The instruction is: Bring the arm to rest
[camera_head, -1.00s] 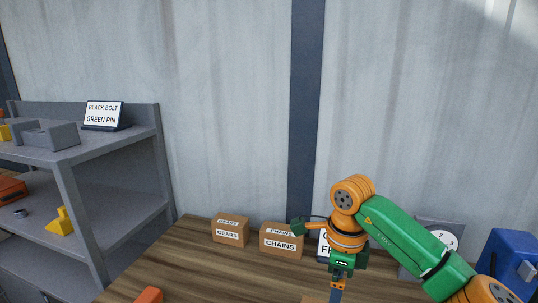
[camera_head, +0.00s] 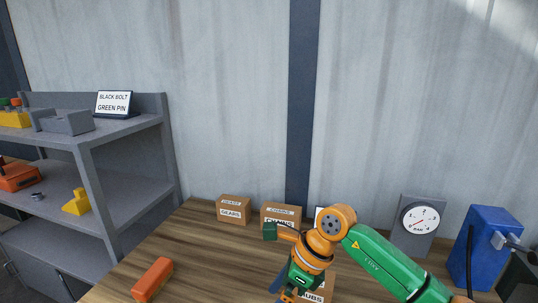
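My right arm, green and orange, comes in from the lower right over the wooden table (camera_head: 190,240). Its gripper (camera_head: 284,296) hangs at the bottom edge of the head view, in front of the cardboard boxes. The fingers are mostly cut off, so I cannot tell whether it is open or shut. My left gripper and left arm are not in view.
A gears box (camera_head: 234,210) and a chains box (camera_head: 281,213) stand at the table's back. A gauge (camera_head: 419,218) and a blue machine (camera_head: 481,250) stand at right. An orange block (camera_head: 152,279) lies front left. A grey shelf (camera_head: 125,135) with a sign (camera_head: 113,103) stands left.

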